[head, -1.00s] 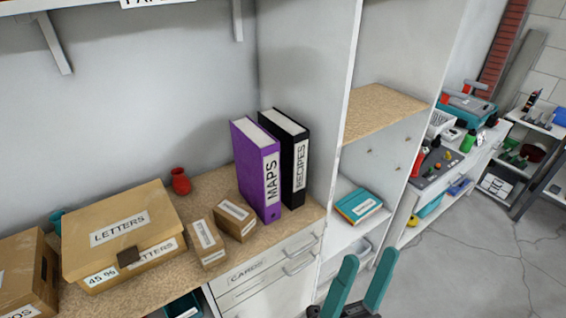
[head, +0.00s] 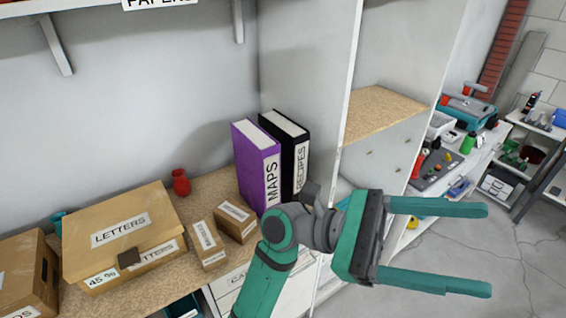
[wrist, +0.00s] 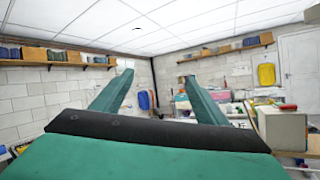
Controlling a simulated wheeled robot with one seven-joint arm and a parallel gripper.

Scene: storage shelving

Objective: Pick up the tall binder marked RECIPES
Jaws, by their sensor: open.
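The black RECIPES binder (head: 287,137) stands upright on the wooden counter, against the white side panel. The purple MAPS binder (head: 257,165) stands right beside it on the left. My gripper (head: 488,250) is open and empty, in front of the shelving and to the right of the binders, with its fingers pointing right, away from them.
Small cardboard boxes (head: 237,218), a LETTERS box (head: 122,232) and a red vase (head: 181,182) stand on the counter (head: 208,190) left of the binders. A white divider panel (head: 345,95) rises just right of them. Open floor (head: 470,280) lies at right.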

